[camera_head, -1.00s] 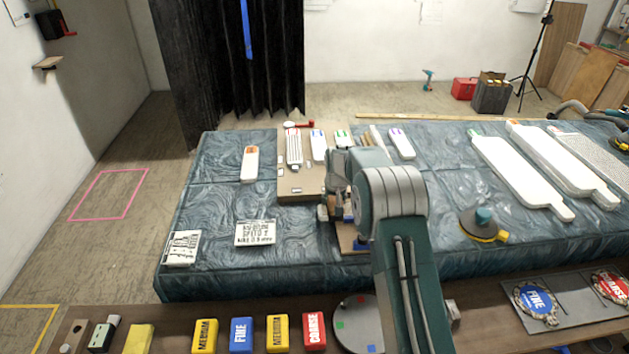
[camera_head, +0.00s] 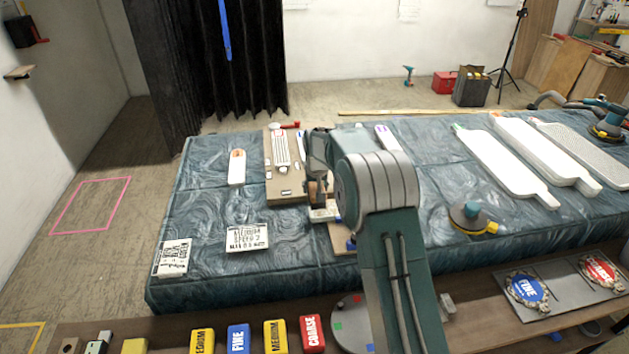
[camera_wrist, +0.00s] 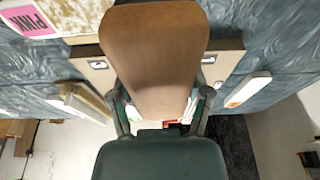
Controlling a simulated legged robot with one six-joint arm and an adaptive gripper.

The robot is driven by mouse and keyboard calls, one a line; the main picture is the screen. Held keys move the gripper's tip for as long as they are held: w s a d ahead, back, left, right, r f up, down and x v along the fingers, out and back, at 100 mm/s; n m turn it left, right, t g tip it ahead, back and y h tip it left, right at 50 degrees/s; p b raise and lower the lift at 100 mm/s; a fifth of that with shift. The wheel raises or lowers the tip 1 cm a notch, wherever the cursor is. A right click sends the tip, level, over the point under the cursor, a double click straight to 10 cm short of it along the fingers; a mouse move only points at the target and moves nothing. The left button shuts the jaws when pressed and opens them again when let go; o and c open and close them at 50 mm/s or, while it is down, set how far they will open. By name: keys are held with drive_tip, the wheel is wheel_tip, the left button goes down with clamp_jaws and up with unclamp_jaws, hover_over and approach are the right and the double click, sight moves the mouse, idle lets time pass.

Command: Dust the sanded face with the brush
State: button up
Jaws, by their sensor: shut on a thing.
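My gripper (camera_wrist: 162,100) is shut on a brown wooden piece, apparently the brush (camera_wrist: 155,50), which fills the middle of the wrist view. Its bristles are hidden. In the head view my gripper (camera_head: 318,180) is over the middle of the covered table, partly hidden by my arm. A pale block (camera_head: 325,213) lies just below it; I cannot tell if the brush touches it. I cannot tell which face is sanded.
A brown board (camera_head: 284,185) with a white ribbed piece lies left of my gripper. Long white panels (camera_head: 507,165) and a round sander (camera_head: 472,217) lie to the right. Colored grit blocks (camera_head: 275,335) line the front shelf.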

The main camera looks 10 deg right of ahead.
drive_tip(key=shift+a+r, duration=0.3)
drive_tip(key=shift+r, duration=0.25)
drive_tip(key=shift+a+r, duration=0.25)
drive_tip(key=shift+r, duration=0.3)
drive_tip(key=shift+d, duration=0.4)
drive_tip(key=shift+a, duration=0.1)
